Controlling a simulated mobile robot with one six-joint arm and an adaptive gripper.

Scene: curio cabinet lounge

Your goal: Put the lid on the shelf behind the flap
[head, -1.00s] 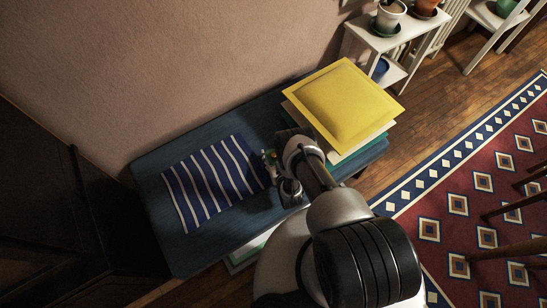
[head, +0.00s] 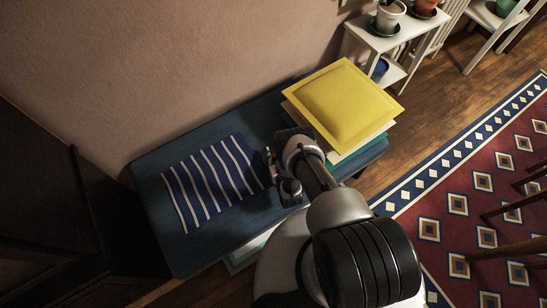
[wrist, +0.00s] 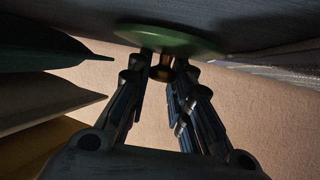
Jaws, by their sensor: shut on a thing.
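In the wrist view my gripper (wrist: 161,75) is shut on the brass-coloured knob of a round green lid (wrist: 190,42). The lid is flat against or just above the dark blue bench top; I cannot tell which. In the head view my gripper (head: 270,166) points at the bench between the striped cloth and the cushion stack, and the lid is hidden or too small to make out. No shelf or flap can be made out in either view.
The blue bench (head: 185,256) stands along the wall. A blue-and-white striped cloth (head: 211,184) lies on it, left of my gripper. A stack of cushions, yellow one on top (head: 348,103), stands close on the right. Dark furniture (head: 40,200) is at far left.

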